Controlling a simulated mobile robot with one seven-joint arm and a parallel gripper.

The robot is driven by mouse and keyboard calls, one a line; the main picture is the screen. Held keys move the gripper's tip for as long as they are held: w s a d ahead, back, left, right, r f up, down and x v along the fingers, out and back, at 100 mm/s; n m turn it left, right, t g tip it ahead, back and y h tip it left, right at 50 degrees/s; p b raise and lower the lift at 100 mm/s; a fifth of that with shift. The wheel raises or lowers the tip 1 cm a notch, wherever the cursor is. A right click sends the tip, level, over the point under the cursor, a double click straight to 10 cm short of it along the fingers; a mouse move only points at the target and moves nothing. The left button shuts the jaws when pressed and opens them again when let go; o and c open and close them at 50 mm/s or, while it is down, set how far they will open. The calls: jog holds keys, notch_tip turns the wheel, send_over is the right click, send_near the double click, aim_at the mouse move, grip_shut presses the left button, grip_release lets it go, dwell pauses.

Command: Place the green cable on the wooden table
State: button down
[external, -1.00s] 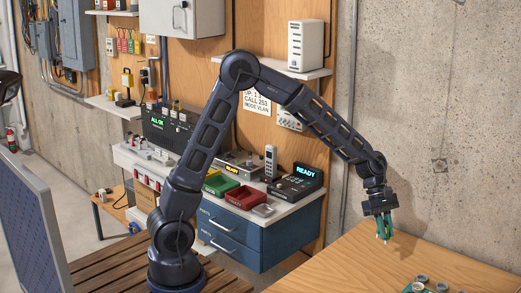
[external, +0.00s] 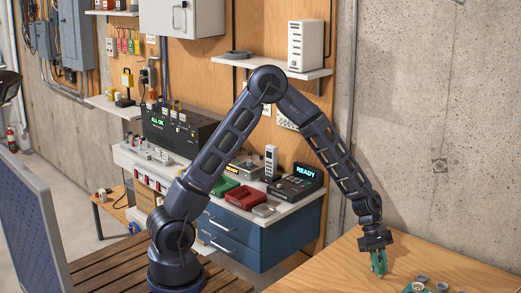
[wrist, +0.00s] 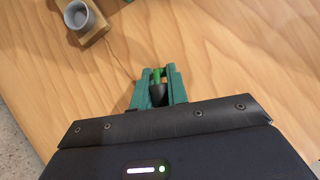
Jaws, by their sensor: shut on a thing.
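My gripper (external: 379,264) is at the left part of the wooden table (external: 340,268), pointing down, with its fingertips at or just above the top. In the wrist view the green fingers of my gripper (wrist: 160,76) are close together with a small green piece, the green cable (wrist: 157,74), between them. Only a short bit of the cable shows; the rest is hidden by the fingers. A dark piece sits just below it between the fingers. I cannot tell whether the cable touches the table. The bare wooden table (wrist: 230,50) fills most of the wrist view.
A grey cup-like part (wrist: 80,16) on a wooden block stands near the gripper. Several small items, including a green board (external: 416,288), lie at the table's front edge. The table to the right is clear. A concrete wall (external: 440,120) stands behind it.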

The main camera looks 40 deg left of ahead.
jog(key=shift+f, duration=0.1)
jog(key=c, duration=1.4)
grip_release()
jog(key=w+a+r+m+t+y, duration=0.1)
jog(key=a+r+m+t+y, duration=0.2)
jog(key=a+r, duration=1.7)
jog(key=s+a+r+m+t, duration=0.1)
jog(key=s+a+r+m, duration=0.15)
jog(key=a, duration=0.35)
jog(key=s+a+r+m, duration=0.2)
jog(key=a+r, duration=0.1)
jog(key=a, duration=0.4)
jog(key=s+a+r+m+t+y, duration=0.1)
jog(key=s+a+m, duration=0.1)
jog(key=s+a, duration=0.3)
jog(key=s+a+r+m+t+y, duration=0.1)
jog(key=s+a+m, duration=0.1)
jog(key=s+a, duration=0.4)
jog(key=s+a+r+m+t+y, duration=0.1)
jog(key=s+a+r+m, duration=0.1)
jog(key=s+a, duration=0.3)
jog(key=shift+s+a, duration=0.2)
jog(key=shift+a, duration=0.3)
jog(key=shift+s+a, duration=0.15)
jog(key=shift+a, duration=0.35)
